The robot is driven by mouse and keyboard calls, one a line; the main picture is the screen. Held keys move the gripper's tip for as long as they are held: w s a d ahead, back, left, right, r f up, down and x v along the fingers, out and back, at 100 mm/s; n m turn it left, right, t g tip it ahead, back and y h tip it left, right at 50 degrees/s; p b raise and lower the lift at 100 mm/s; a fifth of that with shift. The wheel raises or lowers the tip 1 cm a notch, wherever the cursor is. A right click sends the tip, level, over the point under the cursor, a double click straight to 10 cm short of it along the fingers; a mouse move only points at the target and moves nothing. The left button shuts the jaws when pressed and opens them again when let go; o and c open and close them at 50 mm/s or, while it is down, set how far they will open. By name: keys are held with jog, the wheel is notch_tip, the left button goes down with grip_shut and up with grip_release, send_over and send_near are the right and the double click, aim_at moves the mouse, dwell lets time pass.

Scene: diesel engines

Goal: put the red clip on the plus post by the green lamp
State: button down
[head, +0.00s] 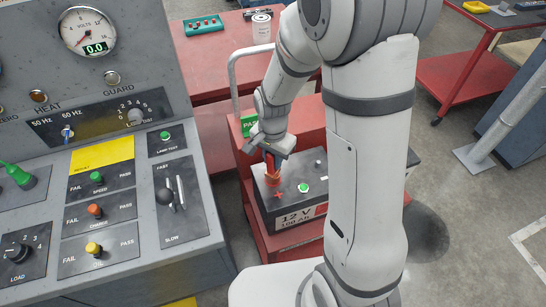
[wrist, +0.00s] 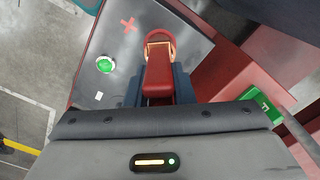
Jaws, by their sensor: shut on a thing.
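The battery (head: 290,225) is a dark box marked 12 V, with a red plus sign (head: 279,195) and a round green lamp (head: 304,187) on top. In the wrist view the plus sign (wrist: 129,24) and green lamp (wrist: 105,64) lie left of my gripper (wrist: 158,92). My gripper is shut on the red clip (wrist: 158,78), which points down at the battery top near the plus sign. The clip's copper-coloured end (wrist: 159,44) overlaps a reddish ring (wrist: 161,36). The plus post is not clearly visible, and I cannot tell whether the clip touches it.
The battery stands on a red cart (head: 262,215) with a green sign (head: 249,124) and a grey handle (head: 232,75). A grey control console (head: 135,150) stands close on the left. A red table (head: 212,60) is behind.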

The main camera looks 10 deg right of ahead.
jog(key=c, duration=1.2)
grip_release()
jog(key=shift+o, duration=0.2)
notch_tip(320, 180, up, 8)
jog(key=shift+f, duration=0.1)
